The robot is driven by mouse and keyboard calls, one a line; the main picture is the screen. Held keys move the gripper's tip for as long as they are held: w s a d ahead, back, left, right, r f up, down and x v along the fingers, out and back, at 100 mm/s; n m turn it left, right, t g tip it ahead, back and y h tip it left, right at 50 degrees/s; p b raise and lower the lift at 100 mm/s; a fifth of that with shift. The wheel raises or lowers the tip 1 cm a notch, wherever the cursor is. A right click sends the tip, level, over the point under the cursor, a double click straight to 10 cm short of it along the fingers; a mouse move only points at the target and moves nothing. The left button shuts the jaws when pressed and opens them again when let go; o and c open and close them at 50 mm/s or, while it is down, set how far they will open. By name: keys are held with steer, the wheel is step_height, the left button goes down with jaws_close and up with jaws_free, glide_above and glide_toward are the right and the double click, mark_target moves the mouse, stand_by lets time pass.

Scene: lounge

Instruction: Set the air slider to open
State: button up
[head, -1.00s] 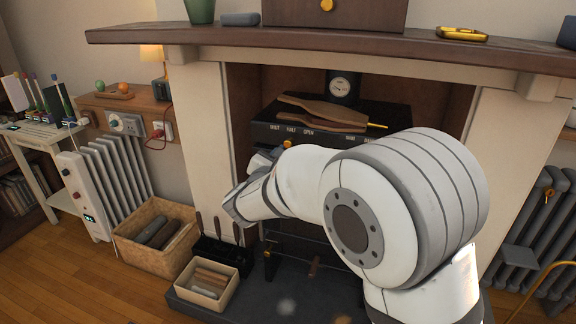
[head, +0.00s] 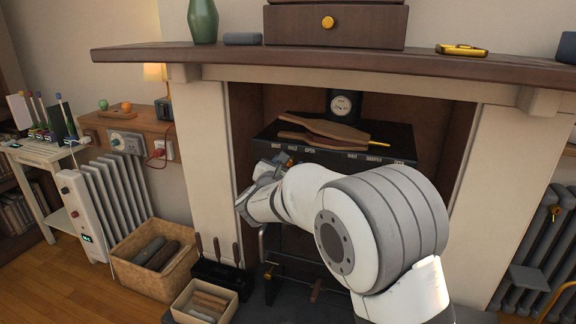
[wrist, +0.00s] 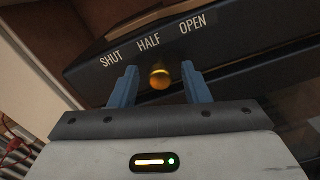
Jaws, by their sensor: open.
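The air slider is a small brass knob (wrist: 160,77) on the black stove front (wrist: 226,74), under the words SHUT, HALF and OPEN. In the wrist view the knob shows below and between HALF and OPEN, a little nearer HALF. My gripper (wrist: 160,84) is open, with its two blue fingers on either side of the knob. Whether a finger touches it, I cannot tell. In the head view my gripper (head: 272,168) is at the left part of the stove front (head: 366,168), and my arm hides part of the stove.
Wooden bellows (head: 325,130) lie on the stove top, below the mantel shelf (head: 330,57). A second row of labels is further right on the stove front. A log basket (head: 128,266) and a kindling box (head: 205,300) stand at lower left.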

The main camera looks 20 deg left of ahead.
steer(key=shift+c, duration=0.5)
jaws_close()
steer(key=shift+s, duration=0.1)
